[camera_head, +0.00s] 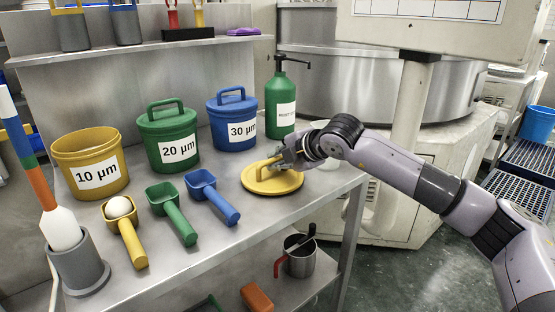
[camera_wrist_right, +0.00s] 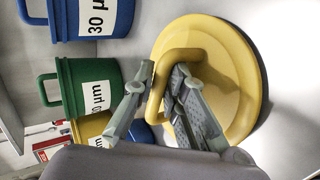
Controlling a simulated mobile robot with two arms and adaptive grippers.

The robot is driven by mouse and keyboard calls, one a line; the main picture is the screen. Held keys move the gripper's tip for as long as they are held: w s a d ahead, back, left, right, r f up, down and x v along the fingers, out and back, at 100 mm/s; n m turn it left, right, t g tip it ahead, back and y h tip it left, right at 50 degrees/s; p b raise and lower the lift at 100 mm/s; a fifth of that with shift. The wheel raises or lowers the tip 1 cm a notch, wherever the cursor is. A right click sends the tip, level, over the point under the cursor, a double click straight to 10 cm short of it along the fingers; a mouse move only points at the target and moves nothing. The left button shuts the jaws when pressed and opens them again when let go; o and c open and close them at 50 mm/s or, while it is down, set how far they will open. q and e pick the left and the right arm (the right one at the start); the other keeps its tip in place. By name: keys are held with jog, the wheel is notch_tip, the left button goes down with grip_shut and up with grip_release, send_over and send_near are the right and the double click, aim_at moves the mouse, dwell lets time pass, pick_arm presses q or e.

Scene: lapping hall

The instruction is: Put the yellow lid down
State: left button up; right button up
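The yellow lid (camera_head: 258,187) is a flat round disc with an arched handle. It lies level at the right end of the steel table, beside the green pump bottle. I cannot tell whether it touches the table or hangs just above it. My right gripper (camera_head: 279,160) is at the handle. In the right wrist view the lid (camera_wrist_right: 235,70) fills the middle, and the fingers of my right gripper (camera_wrist_right: 162,68) are closed in on either side of the handle bar. My left gripper is not in view.
An open yellow 10 µm bucket (camera_head: 97,177), a lidded green bucket (camera_head: 168,137) and a lidded blue bucket (camera_head: 232,120) stand in a row. The green pump bottle (camera_head: 281,98) stands behind the lid. Yellow, green and blue scoops (camera_head: 178,222) lie in front. Bare table surrounds the lid's front.

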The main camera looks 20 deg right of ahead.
aim_at(278, 158)
jog(key=o, duration=0.3)
jog(key=shift+o, duration=0.2)
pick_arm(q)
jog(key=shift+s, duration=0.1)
pick_arm(e)
jog(key=v, duration=0.4)
jog(key=shift+d+r, duration=0.1)
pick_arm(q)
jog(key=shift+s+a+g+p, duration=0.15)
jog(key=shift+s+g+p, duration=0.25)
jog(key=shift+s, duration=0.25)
pick_arm(e)
jog(key=v, duration=0.8)
